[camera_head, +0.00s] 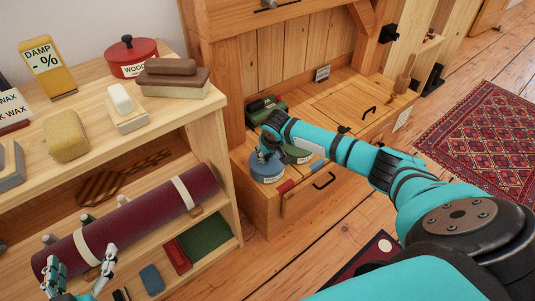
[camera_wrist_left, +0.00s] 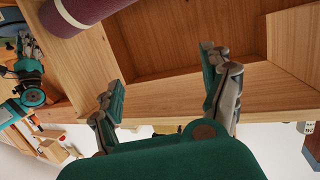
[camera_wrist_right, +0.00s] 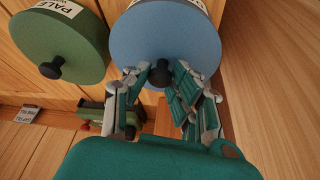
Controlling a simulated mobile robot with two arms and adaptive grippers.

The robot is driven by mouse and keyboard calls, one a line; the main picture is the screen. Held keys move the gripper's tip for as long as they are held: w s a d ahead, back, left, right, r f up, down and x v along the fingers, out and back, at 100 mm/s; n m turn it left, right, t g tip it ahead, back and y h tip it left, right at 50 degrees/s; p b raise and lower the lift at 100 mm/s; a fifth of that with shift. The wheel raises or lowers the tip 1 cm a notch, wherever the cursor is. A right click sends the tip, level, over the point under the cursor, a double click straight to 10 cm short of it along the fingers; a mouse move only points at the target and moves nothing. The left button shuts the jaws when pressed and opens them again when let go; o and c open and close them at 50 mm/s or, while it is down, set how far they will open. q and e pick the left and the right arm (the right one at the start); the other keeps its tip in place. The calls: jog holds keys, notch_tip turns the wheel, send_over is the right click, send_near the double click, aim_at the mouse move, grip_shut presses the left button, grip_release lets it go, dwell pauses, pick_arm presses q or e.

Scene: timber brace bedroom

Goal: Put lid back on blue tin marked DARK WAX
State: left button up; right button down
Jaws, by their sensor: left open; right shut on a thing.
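A blue tin (camera_head: 267,168) with a pale label stands on the low wooden cabinet's top; its wording is too small to read. In the right wrist view a round blue lid (camera_wrist_right: 165,35) with a black knob (camera_wrist_right: 160,74) fills the top centre. My right gripper (camera_head: 267,151) is over the blue tin, its fingers shut on the lid's knob. Whether the lid is fully seated or slightly raised I cannot tell. My left gripper (camera_head: 80,272) is open and empty by the lower shelf, and it also shows in the left wrist view (camera_wrist_left: 160,75).
A green tin (camera_head: 298,154) stands just right of the blue one; its label starts "PALE" in the right wrist view. A green object (camera_head: 266,108) sits behind. The shelf unit (camera_head: 205,122) at left holds a red pot (camera_head: 133,55), brushes, blocks and a maroon roll (camera_head: 130,222).

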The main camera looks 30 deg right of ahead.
pick_arm(q)
jog(key=shift+s+a+f+g+y, duration=0.1)
jog(key=shift+s+f+g+y, duration=0.15)
jog(key=shift+f, duration=0.2)
jog(key=shift+s+a+f+g+y, duration=0.1)
jog(key=shift+s+f+g, duration=0.05)
jog(key=shift+f+g, duration=0.25)
pick_arm(e)
jog(key=shift+f, duration=0.1)
dwell(0.5)
pick_arm(q)
jog(key=shift+s+f+p, duration=0.1)
jog(key=shift+f+p, duration=0.2)
jog(key=shift+a+f, duration=0.1)
jog(key=shift+s+f+g, duration=0.2)
jog(key=shift+f+g, duration=0.05)
jog(key=shift+s+a+f, duration=0.2)
jog(key=shift+f, duration=0.1)
dwell(0.7)
jog(key=shift+s+a+f+g+y, duration=0.1)
jog(key=shift+s+f+g+y, duration=0.15)
jog(key=shift+g, duration=0.25)
jog(key=shift+s+a+f+g+p, duration=0.1)
jog(key=shift+s+f+g+p, duration=0.15)
jog(key=shift+f+g+p, duration=0.15)
jog(key=shift+s+a+f+g, duration=0.35)
jog(key=shift+s+f+g, duration=0.15)
jog(key=shift+s+f, duration=0.25)
pick_arm(e)
jog(key=shift+f, duration=0.1)
